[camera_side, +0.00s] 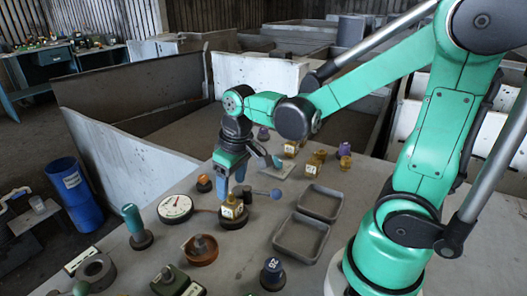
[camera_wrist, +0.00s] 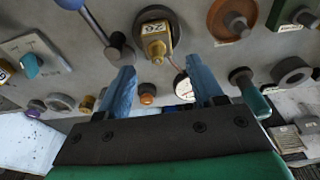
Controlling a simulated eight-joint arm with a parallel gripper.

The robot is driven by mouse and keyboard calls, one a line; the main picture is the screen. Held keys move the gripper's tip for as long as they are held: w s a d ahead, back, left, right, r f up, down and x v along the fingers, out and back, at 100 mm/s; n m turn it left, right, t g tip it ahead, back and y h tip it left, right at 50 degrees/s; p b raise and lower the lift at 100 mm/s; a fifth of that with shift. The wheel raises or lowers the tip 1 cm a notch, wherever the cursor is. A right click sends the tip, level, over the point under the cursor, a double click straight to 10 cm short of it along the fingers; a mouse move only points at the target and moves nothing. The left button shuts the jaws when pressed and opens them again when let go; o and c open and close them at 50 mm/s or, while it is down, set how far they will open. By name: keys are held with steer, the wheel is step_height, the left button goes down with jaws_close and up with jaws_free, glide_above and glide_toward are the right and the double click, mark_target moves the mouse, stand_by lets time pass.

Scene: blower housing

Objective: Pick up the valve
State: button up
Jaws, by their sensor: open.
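A brass-coloured, labelled piece that looks like the valve (camera_side: 232,208) stands on a dark round base on the grey table in the side view. It also shows in the wrist view (camera_wrist: 156,44), ahead of the fingertips and roughly centred between them. My gripper (camera_side: 233,186) has blue fingers pointing down, close above the valve. In the wrist view my gripper (camera_wrist: 161,68) has its fingers spread wide with nothing between them. From these views I cannot tell the exact gap between the fingertips and the valve.
A white dial gauge (camera_side: 175,208) and a teal-handled part (camera_side: 135,226) stand to the left. A brown round dish (camera_side: 200,250) is in front. A blue-knobbed lever (camera_side: 262,193) lies close on the right. Two empty grey trays (camera_side: 301,238) (camera_side: 320,203) are farther right.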

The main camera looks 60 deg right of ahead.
mark_target(232, 194)
steer(key=shift+w+d+f+g, duration=0.15)
steer(key=shift+f+g, duration=0.15)
steer(key=shift+f, duration=0.2)
steer(key=shift+w+f, duration=0.15)
steer(key=shift+f, duration=1.2)
steer(key=shift+w+f, duration=0.1)
steer(key=shift+f, duration=1.25)
steer(key=shift+c, duration=0.2)
jaws_close()
